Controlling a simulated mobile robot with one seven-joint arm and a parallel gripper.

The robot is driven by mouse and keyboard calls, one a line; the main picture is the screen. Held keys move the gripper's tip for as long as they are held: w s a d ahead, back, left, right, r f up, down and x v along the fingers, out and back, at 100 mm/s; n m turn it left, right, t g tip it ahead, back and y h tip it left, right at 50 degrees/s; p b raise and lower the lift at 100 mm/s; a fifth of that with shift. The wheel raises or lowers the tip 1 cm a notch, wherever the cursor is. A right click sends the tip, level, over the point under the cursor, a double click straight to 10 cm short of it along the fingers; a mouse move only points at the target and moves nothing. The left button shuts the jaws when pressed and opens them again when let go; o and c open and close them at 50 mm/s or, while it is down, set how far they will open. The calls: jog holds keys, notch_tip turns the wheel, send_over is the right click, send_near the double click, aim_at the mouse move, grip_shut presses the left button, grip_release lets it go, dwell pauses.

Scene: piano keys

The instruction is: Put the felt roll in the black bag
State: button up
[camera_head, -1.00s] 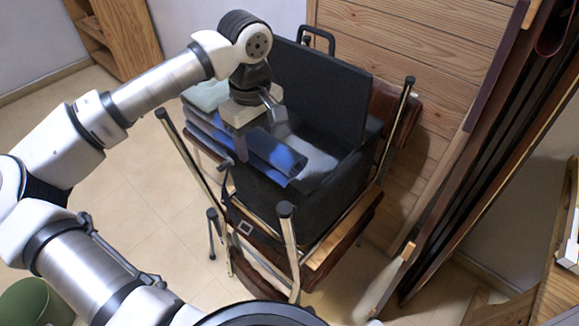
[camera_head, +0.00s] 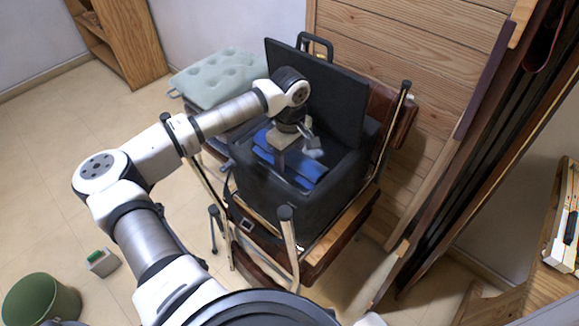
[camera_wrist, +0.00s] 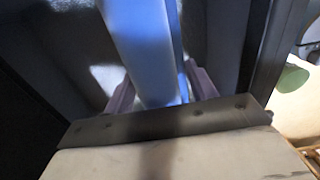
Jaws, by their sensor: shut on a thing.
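The black bag (camera_head: 262,191) stands open on an upturned chair, its lid raised at the back. The blue felt roll (camera_head: 308,172) is inside the bag's opening, below its rim at least in part. My gripper (camera_head: 281,158) reaches down into the bag from above and is shut on the roll. In the wrist view the felt roll (camera_wrist: 142,45) runs between the two fingers, with the bag's dark inner wall (camera_wrist: 60,50) on the left. I cannot tell whether the roll touches the bag's floor.
A pale tufted cushion (camera_head: 217,77) lies to the left of the bag. Metal chair legs (camera_head: 288,235) stick up around the bag. A wooden panel wall (camera_head: 420,50) is behind it. A green bin (camera_head: 40,298) stands on the open floor at left.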

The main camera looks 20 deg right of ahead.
aim_at(290, 170)
jog(key=shift+f+p, duration=0.3)
jog(key=shift+f, duration=2.6)
jog(key=shift+f, duration=0.1)
jog(key=o, duration=1.1)
notch_tip(290, 170, up, 12)
jog(key=shift+r+b, duration=0.15)
jog(key=shift+b, duration=0.95)
